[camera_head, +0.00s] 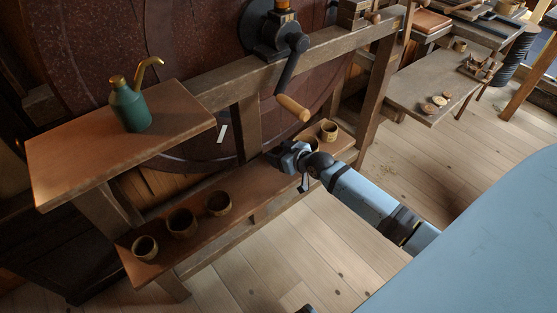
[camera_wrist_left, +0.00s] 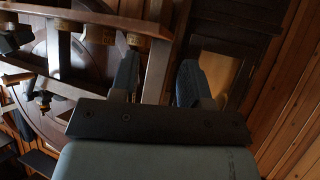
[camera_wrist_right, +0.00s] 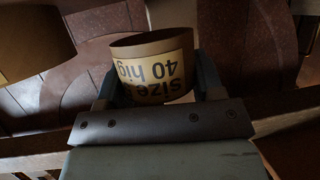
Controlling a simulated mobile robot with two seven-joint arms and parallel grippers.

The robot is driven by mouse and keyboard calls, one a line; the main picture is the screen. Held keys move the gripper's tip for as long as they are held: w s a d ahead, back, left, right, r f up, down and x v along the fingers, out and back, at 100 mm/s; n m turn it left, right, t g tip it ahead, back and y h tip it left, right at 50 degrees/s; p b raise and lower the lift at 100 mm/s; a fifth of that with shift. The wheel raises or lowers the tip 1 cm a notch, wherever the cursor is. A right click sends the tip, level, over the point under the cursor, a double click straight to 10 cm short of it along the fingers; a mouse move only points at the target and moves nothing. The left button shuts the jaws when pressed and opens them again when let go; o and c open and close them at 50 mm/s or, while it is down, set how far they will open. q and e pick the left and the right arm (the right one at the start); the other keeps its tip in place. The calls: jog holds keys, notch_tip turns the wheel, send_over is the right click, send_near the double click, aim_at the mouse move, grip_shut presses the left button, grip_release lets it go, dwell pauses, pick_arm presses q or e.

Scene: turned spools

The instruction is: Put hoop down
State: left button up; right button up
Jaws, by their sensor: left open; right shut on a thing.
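My right gripper (camera_wrist_right: 152,88) is shut on a tan hoop (camera_wrist_right: 155,70) with a pale label reading "size 40 hig…", upside down in the right wrist view. In the head view the right gripper (camera_head: 287,160) is at the low brown shelf (camera_head: 253,203), and I cannot make out the held hoop there. Three similar hoops stand on the shelf's left part: left (camera_head: 145,247), middle (camera_head: 182,222) and right (camera_head: 218,202). Another hoop (camera_head: 329,131) stands beyond the gripper. My left gripper (camera_wrist_left: 155,80) is open and empty in the left wrist view.
A green oil can (camera_head: 130,106) stands on a higher board (camera_head: 110,145) at the left. A black crank with a wooden handle (camera_head: 292,107) hangs above my right gripper. A bench (camera_head: 430,82) with small round pieces is at the right. The shelf between the right hoop and my gripper is bare.

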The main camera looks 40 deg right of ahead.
notch_tip(320, 180, down, 3)
jog(key=shift+r+b, duration=0.1)
jog(key=shift+b, duration=0.2)
jog(key=shift+w+f, duration=0.2)
jog(key=shift+f, duration=0.2)
jog(key=o, duration=0.9)
jog(key=p+v, duration=0.2)
jog(key=v, duration=0.9)
pick_arm(q)
jog(key=shift+r, duration=0.25)
pick_arm(e)
jog(key=s+a+f, duration=0.1)
jog(key=s+a, duration=0.4)
jog(key=a, duration=0.1)
jog(key=s+a+f+g, duration=0.1)
jog(key=s+a, duration=0.4)
jog(key=a, duration=0.2)
jog(key=s+a+f+g, duration=0.1)
jog(key=s+a, duration=0.5)
jog(key=a, duration=0.1)
jog(key=shift+a+y, duration=0.2)
jog(key=shift+y, duration=0.2)
